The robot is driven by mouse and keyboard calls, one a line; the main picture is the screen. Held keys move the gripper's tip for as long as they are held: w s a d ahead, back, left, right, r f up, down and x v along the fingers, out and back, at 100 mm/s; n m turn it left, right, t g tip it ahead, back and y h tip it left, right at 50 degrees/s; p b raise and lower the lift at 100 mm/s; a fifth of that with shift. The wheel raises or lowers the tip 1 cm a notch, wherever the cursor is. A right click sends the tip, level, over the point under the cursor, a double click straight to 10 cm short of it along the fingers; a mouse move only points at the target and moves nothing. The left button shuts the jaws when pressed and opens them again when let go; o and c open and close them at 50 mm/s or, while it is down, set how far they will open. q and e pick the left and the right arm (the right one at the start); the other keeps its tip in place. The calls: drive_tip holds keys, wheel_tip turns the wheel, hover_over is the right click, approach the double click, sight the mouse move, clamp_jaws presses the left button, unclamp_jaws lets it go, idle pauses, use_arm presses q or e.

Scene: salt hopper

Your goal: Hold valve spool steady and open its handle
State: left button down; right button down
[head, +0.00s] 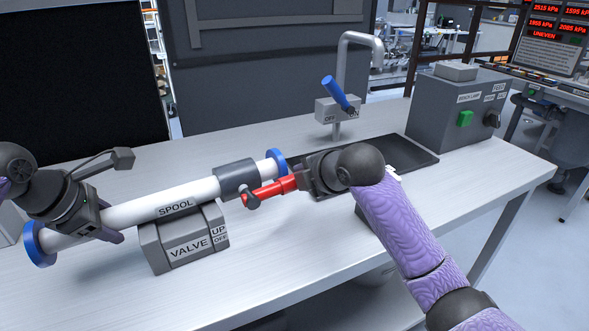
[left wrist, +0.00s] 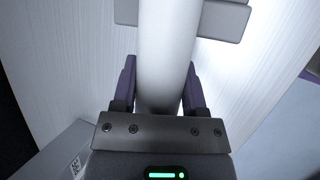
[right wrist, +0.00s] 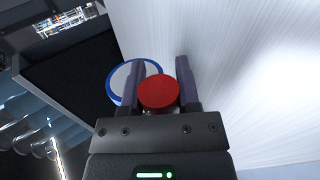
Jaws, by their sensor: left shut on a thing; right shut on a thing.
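The valve spool (head: 138,210) is a white pipe with blue end rings and a grey valve body (head: 237,179) near its right end. It lies across the grey block marked VALVE (head: 187,247). Its red handle (head: 272,190) sticks out from the valve body to the right, roughly in line with the pipe. My left gripper (head: 110,230) is shut around the pipe near its left end; the left wrist view shows the pipe (left wrist: 167,50) between both fingers. My right gripper (head: 300,182) is shut on the handle's outer end; the right wrist view shows its round red tip (right wrist: 158,93) between the fingers.
A tap (head: 359,42) with a blue lever (head: 336,92) stands behind a black sink tray (head: 385,152). A grey control box (head: 458,108) with a green button stands at the back right. The table front is clear.

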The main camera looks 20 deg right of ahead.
use_arm(q)
drive_tip(key=shift+f, duration=0.15)
use_arm(e)
drive_tip(key=shift+f, duration=0.25)
drive_tip(key=shift+c, duration=1.6)
unclamp_jaws()
use_arm(q)
drive_tip(key=shift+c, duration=0.2)
unclamp_jaws()
use_arm(e)
drive_tip(key=v, duration=1.2)
